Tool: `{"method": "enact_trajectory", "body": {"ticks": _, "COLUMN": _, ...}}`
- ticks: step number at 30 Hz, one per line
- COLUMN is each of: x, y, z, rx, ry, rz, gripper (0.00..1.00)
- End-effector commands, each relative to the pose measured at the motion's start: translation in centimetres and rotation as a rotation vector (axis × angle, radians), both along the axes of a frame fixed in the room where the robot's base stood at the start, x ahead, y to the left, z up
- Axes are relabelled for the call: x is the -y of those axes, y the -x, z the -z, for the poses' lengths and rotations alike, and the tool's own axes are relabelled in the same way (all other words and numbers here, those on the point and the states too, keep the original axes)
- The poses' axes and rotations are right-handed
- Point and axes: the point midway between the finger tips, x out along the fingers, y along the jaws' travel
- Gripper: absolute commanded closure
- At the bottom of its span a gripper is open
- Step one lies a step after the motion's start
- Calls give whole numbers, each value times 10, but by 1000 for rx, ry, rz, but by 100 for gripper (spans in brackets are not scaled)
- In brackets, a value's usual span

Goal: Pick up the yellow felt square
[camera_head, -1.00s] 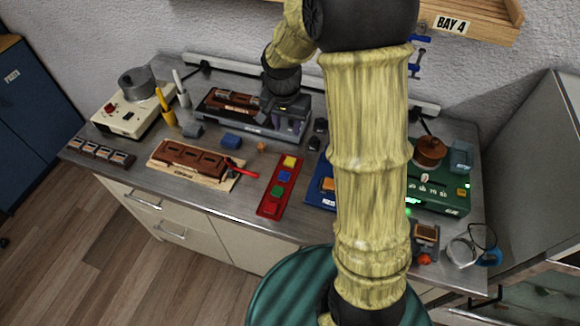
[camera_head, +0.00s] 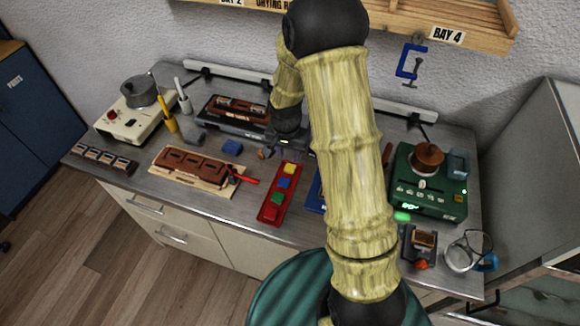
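The yellow felt square (camera_head: 290,169) lies in the far end compartment of a narrow red tray (camera_head: 267,217) in the middle of the bench. Blue, green and red squares lie in a row nearer to me in the same tray. My gripper (camera_head: 277,148) hangs from the dark wrist just beyond the tray's far end, close to the yellow square but apart from it in the picture. Its fingers are small and dark here, so their opening cannot be told. Nothing is visibly held.
A brown part on a wooden board (camera_head: 190,168) with a red-handled tool lies left of the tray. A blue block (camera_head: 231,147) is beyond it. My arm partly hides a blue tray (camera_head: 314,195) on the right. A green device (camera_head: 428,190) stands further right.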

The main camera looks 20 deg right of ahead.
Motion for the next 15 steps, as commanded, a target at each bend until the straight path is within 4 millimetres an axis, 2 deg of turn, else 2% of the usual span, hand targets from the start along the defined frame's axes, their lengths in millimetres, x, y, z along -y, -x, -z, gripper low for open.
{"method": "enact_trajectory", "body": {"ticks": 3, "x": 1, "y": -1, "z": 15, "rx": -4, "ry": 0, "rz": 1, "gripper": 63}}
{"method": "enact_trajectory", "body": {"ticks": 6, "x": 1, "y": -2, "z": 23, "rx": -1, "ry": 0, "rz": 0, "gripper": 63}}
{"method": "enact_trajectory", "body": {"ticks": 15, "x": 1, "y": -3, "z": 25, "rx": 1, "ry": -1, "rz": 0, "gripper": 63}}
